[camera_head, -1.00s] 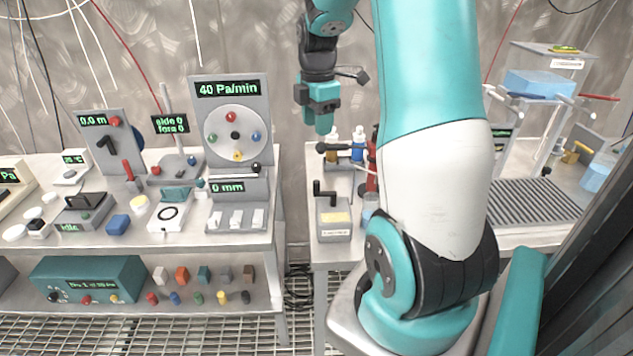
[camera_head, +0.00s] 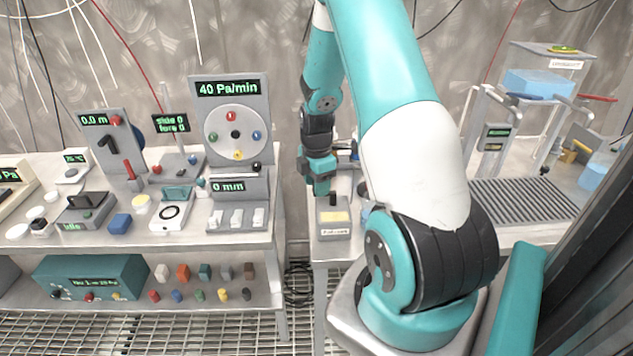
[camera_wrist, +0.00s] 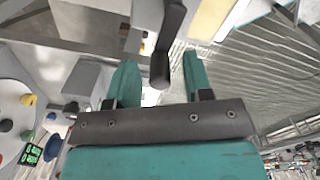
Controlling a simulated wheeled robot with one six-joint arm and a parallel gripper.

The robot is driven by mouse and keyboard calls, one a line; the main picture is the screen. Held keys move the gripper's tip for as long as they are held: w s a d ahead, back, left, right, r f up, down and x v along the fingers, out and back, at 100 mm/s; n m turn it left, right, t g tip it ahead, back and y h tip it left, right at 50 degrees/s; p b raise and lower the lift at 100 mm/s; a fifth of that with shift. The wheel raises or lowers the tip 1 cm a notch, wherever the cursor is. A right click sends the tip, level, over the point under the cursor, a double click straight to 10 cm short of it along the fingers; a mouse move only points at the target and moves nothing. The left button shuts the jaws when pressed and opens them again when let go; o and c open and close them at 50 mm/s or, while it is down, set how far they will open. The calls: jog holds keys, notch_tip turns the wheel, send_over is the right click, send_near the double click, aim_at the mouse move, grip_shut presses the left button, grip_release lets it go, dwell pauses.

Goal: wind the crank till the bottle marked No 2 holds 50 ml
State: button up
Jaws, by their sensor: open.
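My gripper (camera_head: 320,187) is open and points down over the small grey crank box (camera_head: 334,228) on the right-hand bench. In the wrist view the dark crank (camera_wrist: 171,30) hangs with its knob end between my two open fingers (camera_wrist: 160,85), with space visible on both sides. I cannot tell whether either finger touches it.
The left bench holds a panel reading 40 Pa/min (camera_head: 229,88), with white switches (camera_head: 236,218) near its right edge. A gap separates the benches. On the right are a grooved grey tray (camera_head: 525,199) and a stand with a blue block (camera_head: 540,84).

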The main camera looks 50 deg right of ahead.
jog(key=shift+c, duration=0.2)
grip_shut()
jog(key=shift+w+d+m, duration=0.1)
jog(key=shift+d+m, duration=0.05)
jog(key=shift+m, duration=0.15)
